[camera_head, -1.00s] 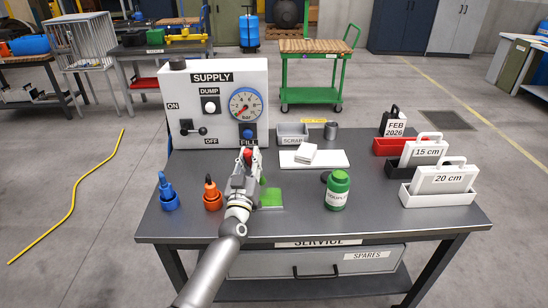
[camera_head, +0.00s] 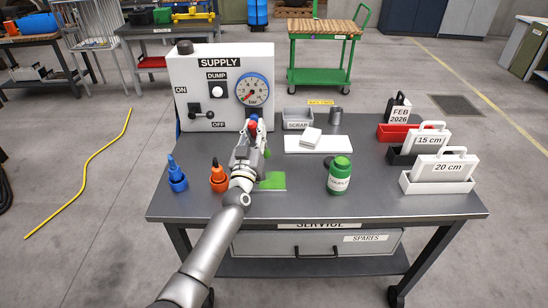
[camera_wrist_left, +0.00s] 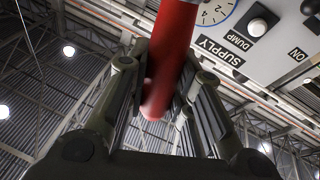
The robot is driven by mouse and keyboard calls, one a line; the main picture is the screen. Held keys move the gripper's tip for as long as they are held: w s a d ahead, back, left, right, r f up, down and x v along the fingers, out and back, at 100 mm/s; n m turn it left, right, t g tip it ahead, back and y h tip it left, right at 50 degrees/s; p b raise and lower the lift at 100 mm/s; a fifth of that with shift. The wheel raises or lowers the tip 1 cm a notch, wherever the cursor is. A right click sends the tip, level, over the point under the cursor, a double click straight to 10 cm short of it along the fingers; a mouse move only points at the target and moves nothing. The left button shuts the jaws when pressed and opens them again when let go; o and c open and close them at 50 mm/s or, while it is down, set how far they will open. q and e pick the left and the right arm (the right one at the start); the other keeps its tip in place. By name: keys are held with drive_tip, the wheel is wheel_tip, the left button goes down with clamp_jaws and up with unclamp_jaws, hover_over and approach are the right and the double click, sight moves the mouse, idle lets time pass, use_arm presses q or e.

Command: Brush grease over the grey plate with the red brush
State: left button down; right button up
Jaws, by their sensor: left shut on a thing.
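My left gripper (camera_head: 251,143) is shut on the red brush (camera_head: 254,117), whose red handle (camera_wrist_left: 172,55) stands between the fingers in the left wrist view. The gripper is over the table, just behind and left of the grey plate, in front of the supply panel. The brush's lower end is largely hidden by the gripper. The grey plate lies flat on the table, and a bright green grease layer (camera_head: 273,180) covers most of what shows of it. My arm hides its left part. The green grease jar (camera_head: 340,176) stands upright to the right. My right gripper is out of view.
The white supply panel (camera_head: 205,65) stands close behind the gripper. Blue (camera_head: 176,176) and orange (camera_head: 218,177) bottles stand at left. A scrap bin (camera_head: 298,118), white board (camera_head: 318,145) and labelled cases (camera_head: 442,168) are at the back and right. The table's front right is clear.

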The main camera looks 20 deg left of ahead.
use_arm(q)
drive_tip(key=shift+s+r, duration=0.1)
drive_tip(key=s+r+m+p, duration=0.3)
drive_tip(key=s+r+p, duration=0.1)
drive_tip(key=s+p, duration=0.15)
drive_tip(key=shift+t, duration=0.4)
drive_tip(key=f+b, duration=0.1)
drive_tip(key=b, duration=0.1)
drive_tip(key=f+b, duration=0.4)
drive_tip(key=shift+s, duration=0.4)
drive_tip(key=shift+r, duration=0.1)
